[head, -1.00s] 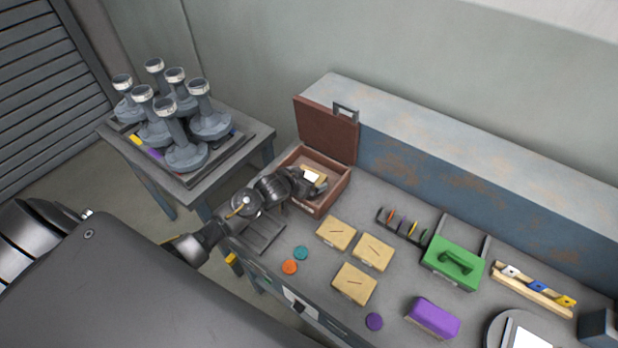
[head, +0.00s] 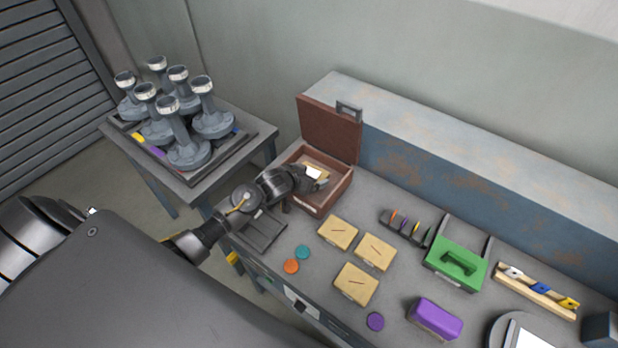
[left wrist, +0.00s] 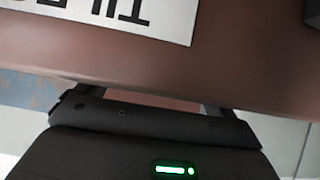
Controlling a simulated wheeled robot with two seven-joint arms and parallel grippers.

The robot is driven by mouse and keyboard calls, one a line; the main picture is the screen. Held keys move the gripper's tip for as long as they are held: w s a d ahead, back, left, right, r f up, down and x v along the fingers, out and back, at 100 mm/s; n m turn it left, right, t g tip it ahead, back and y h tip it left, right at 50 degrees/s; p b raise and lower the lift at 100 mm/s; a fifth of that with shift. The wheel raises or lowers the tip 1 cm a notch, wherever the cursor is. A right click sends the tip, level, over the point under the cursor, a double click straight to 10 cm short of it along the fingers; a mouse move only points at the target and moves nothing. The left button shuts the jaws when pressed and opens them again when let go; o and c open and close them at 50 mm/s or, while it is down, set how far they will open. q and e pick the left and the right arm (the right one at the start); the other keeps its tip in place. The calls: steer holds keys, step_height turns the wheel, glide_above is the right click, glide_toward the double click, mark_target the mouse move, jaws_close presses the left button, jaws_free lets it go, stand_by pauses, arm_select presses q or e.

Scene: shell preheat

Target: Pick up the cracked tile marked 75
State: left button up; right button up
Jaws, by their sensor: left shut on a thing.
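My left gripper (head: 312,183) reaches over the near side of the open brown box (head: 315,205), with its fingers at the box's mouth. It is shut on a tan tile (head: 317,167) with a white patch; the fingers partly cover it, and no number can be read. Three more tan tiles lie flat on the bench, each with a dark crack line: one (head: 338,232) nearest the box, one (head: 376,251) to its right, and one (head: 355,284) nearer me. Their marks are too small to read. The left wrist view shows a brown surface (left wrist: 150,60) with a partly visible white label.
The box's brown lid (head: 328,130) stands open behind it. Coloured discs (head: 291,266) lie in front. A side table (head: 250,150) holds several grey flanged pieces.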

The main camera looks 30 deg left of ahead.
arm_select(q)
steer(key=shift+w+r+b, duration=0.1)
steer(key=shift+r+b, duration=0.2)
steer(key=shift+r, duration=0.5)
steer(key=s+r, duration=0.1)
steer(key=r, duration=0.1)
steer(key=s+a+r, duration=0.1)
steer(key=r, duration=0.1)
steer(key=s+r, duration=0.1)
steer(key=s, duration=0.1)
steer(key=shift+s+a+r+p, duration=0.1)
steer(key=shift+a+r+p, duration=0.3)
steer(key=s+a+r, duration=0.1)
steer(key=s, duration=0.2)
steer(key=s+a+r, duration=0.1)
steer(key=s+r, duration=0.1)
steer(key=s, duration=0.1)
steer(key=s+a+r, duration=0.1)
steer(key=s+a, duration=0.1)
steer(key=shift+s+r, duration=0.2)
steer(key=shift+s, duration=0.2)
